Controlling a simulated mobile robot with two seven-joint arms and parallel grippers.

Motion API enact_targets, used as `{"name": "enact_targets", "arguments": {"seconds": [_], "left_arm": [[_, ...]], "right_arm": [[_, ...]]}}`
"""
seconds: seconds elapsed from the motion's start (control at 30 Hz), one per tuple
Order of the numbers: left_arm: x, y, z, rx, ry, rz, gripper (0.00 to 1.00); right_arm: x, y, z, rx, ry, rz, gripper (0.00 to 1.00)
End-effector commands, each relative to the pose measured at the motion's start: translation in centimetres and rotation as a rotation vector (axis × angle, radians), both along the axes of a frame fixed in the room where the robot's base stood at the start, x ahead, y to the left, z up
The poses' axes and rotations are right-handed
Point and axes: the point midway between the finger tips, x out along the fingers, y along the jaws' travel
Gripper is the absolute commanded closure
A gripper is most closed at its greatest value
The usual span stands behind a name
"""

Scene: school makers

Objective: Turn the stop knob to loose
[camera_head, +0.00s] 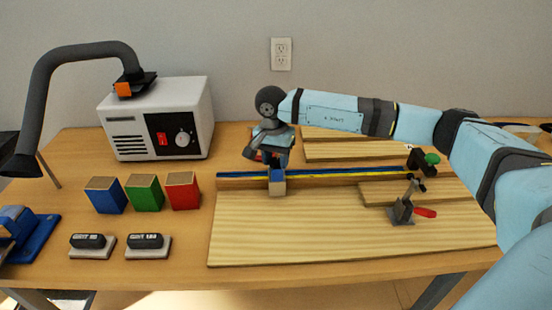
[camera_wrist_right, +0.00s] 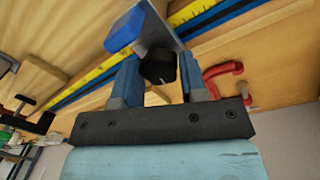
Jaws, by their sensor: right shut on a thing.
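The stop (camera_head: 277,186) is a small block on the fence with its blue and yellow scale (camera_head: 335,175), on the wooden board. In the wrist view the stop (camera_wrist_right: 158,32) is a grey metal piece with a blue end. Its black knob (camera_wrist_right: 158,68) sits between the two blue fingers of my right gripper (camera_wrist_right: 156,72), which is shut on it. In the head view my right gripper (camera_head: 272,152) comes down over the stop from above and hides the knob. The knob's setting cannot be read. My left gripper is in neither view.
A red-handled clamp (camera_head: 402,208) and a green-knobbed clamp (camera_head: 424,160) stand right of the stop. Red, green and blue boxes (camera_head: 144,194) and two dark-topped blocks (camera_head: 148,243) are at left, before a white machine (camera_head: 157,120). A red clamp part (camera_wrist_right: 222,72) is close beside my fingers.

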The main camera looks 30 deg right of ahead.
Motion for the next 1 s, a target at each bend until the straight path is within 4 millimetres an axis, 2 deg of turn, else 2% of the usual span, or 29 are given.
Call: {"name": "enact_targets", "arguments": {"seconds": [0.03, 0.1, 0.13, 0.47, 0.57, 1.0], "left_arm": [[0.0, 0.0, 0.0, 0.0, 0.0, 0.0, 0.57], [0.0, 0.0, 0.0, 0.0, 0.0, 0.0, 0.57], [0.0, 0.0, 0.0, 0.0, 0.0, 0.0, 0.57], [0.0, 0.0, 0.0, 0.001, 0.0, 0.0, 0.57], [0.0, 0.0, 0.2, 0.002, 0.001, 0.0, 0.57], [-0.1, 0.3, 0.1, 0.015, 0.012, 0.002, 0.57]], "right_arm": [[0.0, -0.1, 0.1, 0.0, -0.001, -0.001, 0.54], [0.0, 0.0, 0.1, 0.0, -0.001, -0.001, 0.38], [0.0, 0.0, 0.1, 0.0, -0.001, -0.001, 0.35], [0.1, 0.0, 0.5, 0.0, -0.001, -0.001, 0.35], [0.1, 0.0, 1.7, 0.0, -0.002, -0.001, 0.35], [0.7, 0.4, 11.1, 0.001, -0.003, 0.0, 0.35]]}}
